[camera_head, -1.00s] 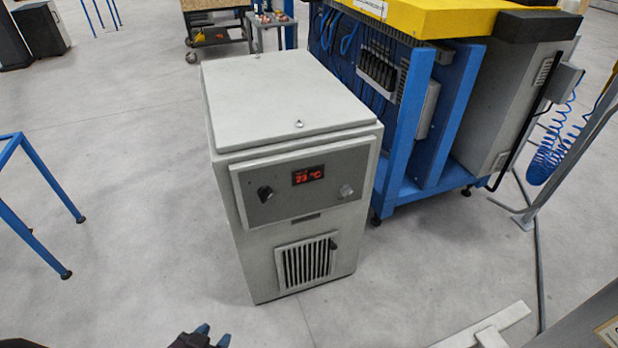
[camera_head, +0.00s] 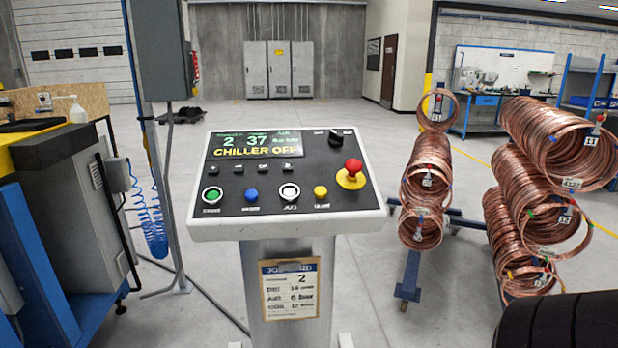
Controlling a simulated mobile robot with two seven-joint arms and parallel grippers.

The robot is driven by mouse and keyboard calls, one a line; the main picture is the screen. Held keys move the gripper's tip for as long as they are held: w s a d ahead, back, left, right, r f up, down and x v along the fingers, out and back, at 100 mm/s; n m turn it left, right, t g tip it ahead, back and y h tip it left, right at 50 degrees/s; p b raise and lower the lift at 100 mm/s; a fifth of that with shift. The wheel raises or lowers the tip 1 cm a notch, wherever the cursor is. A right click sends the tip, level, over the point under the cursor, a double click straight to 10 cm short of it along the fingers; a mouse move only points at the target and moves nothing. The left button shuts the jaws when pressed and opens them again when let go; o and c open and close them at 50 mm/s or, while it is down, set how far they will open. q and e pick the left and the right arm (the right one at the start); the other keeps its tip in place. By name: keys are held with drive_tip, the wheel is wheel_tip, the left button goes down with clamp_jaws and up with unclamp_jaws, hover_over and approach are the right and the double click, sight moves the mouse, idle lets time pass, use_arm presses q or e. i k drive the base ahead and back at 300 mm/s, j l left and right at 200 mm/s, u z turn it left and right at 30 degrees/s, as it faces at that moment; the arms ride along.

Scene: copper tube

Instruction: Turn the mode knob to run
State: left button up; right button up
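A control panel (camera_head: 290,222) on a grey pedestal stands in front of me, its face tilted toward me. A black rotary knob (camera_head: 336,138) sits at the panel's upper right, with small labels at its sides too small to read. I cannot tell from its pointer which setting it is at. The panel's display (camera_head: 256,145) shows "CHILLER OFF" in yellow below the figures 2 and 37. Neither of my grippers is in view.
A red mushroom button (camera_head: 353,168) on yellow sits just below the knob. Green (camera_head: 212,194), blue (camera_head: 251,196), white (camera_head: 289,192) and yellow (camera_head: 320,191) buttons line the panel's lower part. Copper coils (camera_head: 427,175) hang on racks at right. A dark ribbed shape (camera_head: 562,320) fills the lower right corner.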

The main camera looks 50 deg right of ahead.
sight(335, 140)
drive_tip(key=z, duration=1.45)
